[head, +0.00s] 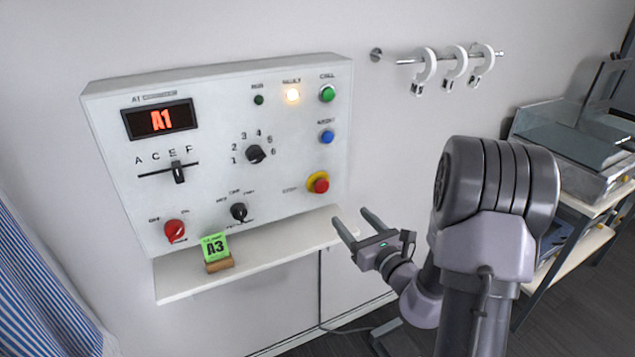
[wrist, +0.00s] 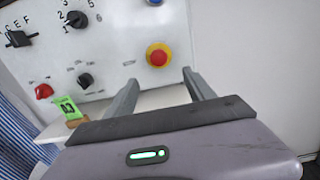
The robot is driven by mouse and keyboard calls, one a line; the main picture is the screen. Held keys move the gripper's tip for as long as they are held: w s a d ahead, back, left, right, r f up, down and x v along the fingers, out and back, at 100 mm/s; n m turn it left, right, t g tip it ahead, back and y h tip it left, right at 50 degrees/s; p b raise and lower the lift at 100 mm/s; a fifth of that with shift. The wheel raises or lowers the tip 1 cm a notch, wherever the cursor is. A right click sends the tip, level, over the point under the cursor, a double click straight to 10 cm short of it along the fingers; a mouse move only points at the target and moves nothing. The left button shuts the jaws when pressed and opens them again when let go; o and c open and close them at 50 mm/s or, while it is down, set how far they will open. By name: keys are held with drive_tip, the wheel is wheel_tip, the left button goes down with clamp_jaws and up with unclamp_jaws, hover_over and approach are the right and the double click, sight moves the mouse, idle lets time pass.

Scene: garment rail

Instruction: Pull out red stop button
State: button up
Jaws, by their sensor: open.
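The red stop button (head: 321,185) sits on a yellow surround at the lower right of the white control panel (head: 205,95). In the wrist view the red stop button (wrist: 158,57) shows ahead of my gripper, above and between its two fingers. My gripper (head: 357,224) is open and empty, to the lower right of the button and apart from it. Its fingers (wrist: 162,88) point toward the panel in the wrist view. Whether the button is pressed in or out cannot be told.
A white shelf (head: 285,240) juts out below the panel, holding a green A3 card (head: 214,247) on a wooden block. Other knobs, a slider and a blue button (head: 327,137) are on the panel. A rail with white rings (head: 455,64) is at upper right.

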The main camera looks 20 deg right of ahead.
sight(323, 189)
drive_tip(key=w, duration=0.5)
drive_tip(key=w+b, duration=0.1)
drive_tip(key=w, duration=0.8)
drive_tip(key=shift+w+a+b, duration=0.35)
drive_tip(key=shift+w+a, duration=0.05)
drive_tip(key=shift+c, duration=0.2)
clamp_jaws()
